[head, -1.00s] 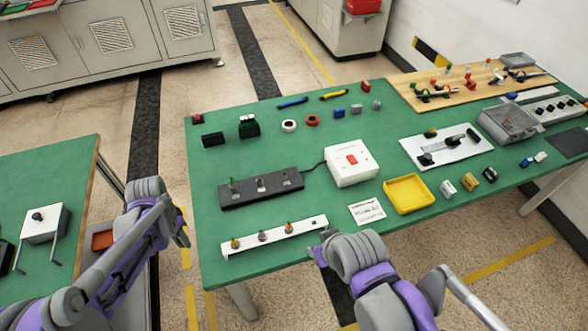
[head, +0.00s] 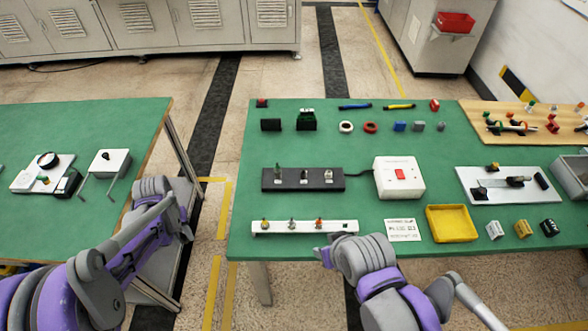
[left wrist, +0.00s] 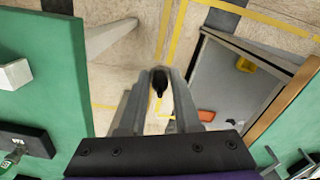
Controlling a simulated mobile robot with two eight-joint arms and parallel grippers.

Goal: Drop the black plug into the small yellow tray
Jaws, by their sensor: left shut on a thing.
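The black plug (left wrist: 159,82) is held between the fingertips of my left gripper (left wrist: 160,88) in the left wrist view. In the head view my left gripper (head: 186,232) hangs over the gap between the two green tables, and the plug cannot be made out there. The small yellow tray (head: 451,224) lies near the front edge of the right-hand table, well to the right of my left gripper. Its inside looks empty. My right gripper (head: 323,256) is at the front edge of that table, left of the tray; its fingers are too unclear to judge.
A white strip with several small parts (head: 330,227) lies along the front edge. A white label card (head: 402,230) lies just left of the tray, and a white box with a red switch (head: 399,178) stands behind it. Small cylinders (head: 495,230) are to the tray's right.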

